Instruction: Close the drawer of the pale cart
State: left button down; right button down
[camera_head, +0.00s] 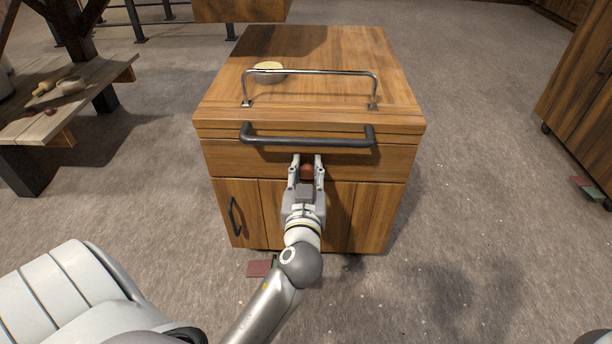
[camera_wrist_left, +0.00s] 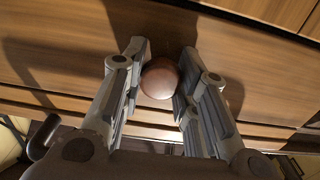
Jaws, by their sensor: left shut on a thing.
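The wooden cart (camera_head: 312,60) stands in the middle of the head view. Its drawer front (camera_head: 240,158) lies under the dark bar handle (camera_head: 305,140) and looks about level with the doors below; I cannot tell whether a small gap is left. My left gripper (camera_head: 307,162) is in front of the drawer, shut on the round brown drawer knob (camera_head: 306,171). In the left wrist view the knob (camera_wrist_left: 159,79) sits between the two fingers (camera_wrist_left: 158,85). My right gripper is not in view.
A metal rail (camera_head: 310,72) and a small round tin (camera_head: 268,72) are on the cart top. A door with a dark handle (camera_head: 233,216) is below the drawer. A wooden bench (camera_head: 95,75) stands left and a cabinet (camera_head: 585,90) right.

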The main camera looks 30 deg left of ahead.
pick_arm(q)
jog(key=shift+a+r, duration=0.1)
jog(key=shift+r, duration=0.05)
jog(key=c, duration=1.3)
grip_release()
jog(key=shift+w, duration=0.1)
jog(key=shift+o, duration=0.9)
jog(key=shift+w, duration=0.1)
jog(key=v, duration=0.7)
jog(key=shift+s, duration=0.25)
